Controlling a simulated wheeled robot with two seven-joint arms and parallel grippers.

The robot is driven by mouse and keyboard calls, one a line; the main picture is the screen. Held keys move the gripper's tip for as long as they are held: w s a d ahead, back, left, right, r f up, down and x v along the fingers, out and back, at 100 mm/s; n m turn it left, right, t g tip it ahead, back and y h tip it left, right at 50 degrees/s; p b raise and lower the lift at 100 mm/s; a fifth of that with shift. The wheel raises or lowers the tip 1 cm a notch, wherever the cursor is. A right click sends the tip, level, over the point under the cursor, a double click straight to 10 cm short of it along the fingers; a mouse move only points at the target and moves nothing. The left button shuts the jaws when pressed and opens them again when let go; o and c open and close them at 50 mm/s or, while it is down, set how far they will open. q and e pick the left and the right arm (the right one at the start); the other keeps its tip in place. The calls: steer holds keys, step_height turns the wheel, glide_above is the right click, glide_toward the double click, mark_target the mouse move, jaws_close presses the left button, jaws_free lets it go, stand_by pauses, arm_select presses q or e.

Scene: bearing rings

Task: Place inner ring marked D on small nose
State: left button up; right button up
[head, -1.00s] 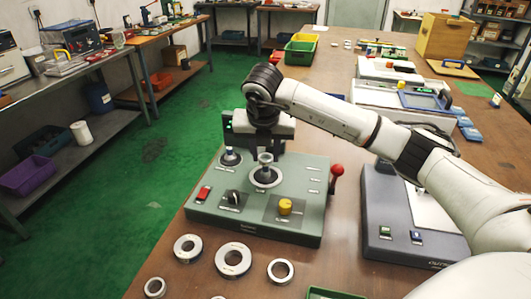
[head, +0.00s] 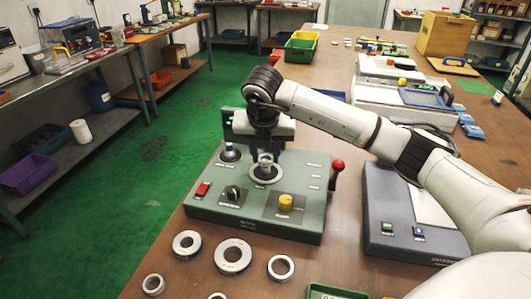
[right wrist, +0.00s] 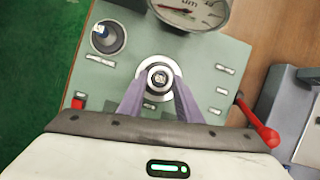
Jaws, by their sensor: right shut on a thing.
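My right gripper (head: 264,150) points down over the green fixture (head: 210,207). In the right wrist view its two purple fingers (right wrist: 160,88) are shut on a small steel ring (right wrist: 160,79). The ring also shows in the head view (head: 265,159), directly above or around the nose with the round metal flange (head: 266,174). I cannot tell whether it is seated, and no letter on it is readable. A second nose with a dark round base (head: 230,154) stands to the left; it also shows in the right wrist view (right wrist: 108,37). My left gripper is out of view.
Several loose rings lie on the table in front of the fixture, among them a large one (head: 233,256). The fixture carries a dial gauge (right wrist: 188,10), a yellow knob (head: 285,202) and a red-knobbed lever (head: 338,166). A grey device (head: 410,225) stands to the right.

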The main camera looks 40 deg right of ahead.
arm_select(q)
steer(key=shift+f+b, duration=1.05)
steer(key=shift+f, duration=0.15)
arm_select(e)
steer(key=shift+f, duration=1.45)
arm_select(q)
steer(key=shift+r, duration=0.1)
arm_select(e)
steer(key=o, duration=1.1)
steer(key=shift+a+r, duration=0.15)
steer(key=shift+r, duration=0.55)
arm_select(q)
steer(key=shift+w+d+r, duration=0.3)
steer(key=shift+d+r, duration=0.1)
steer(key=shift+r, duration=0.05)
arm_select(e)
steer(key=v, duration=0.9)
steer(key=shift+s, duration=0.15)
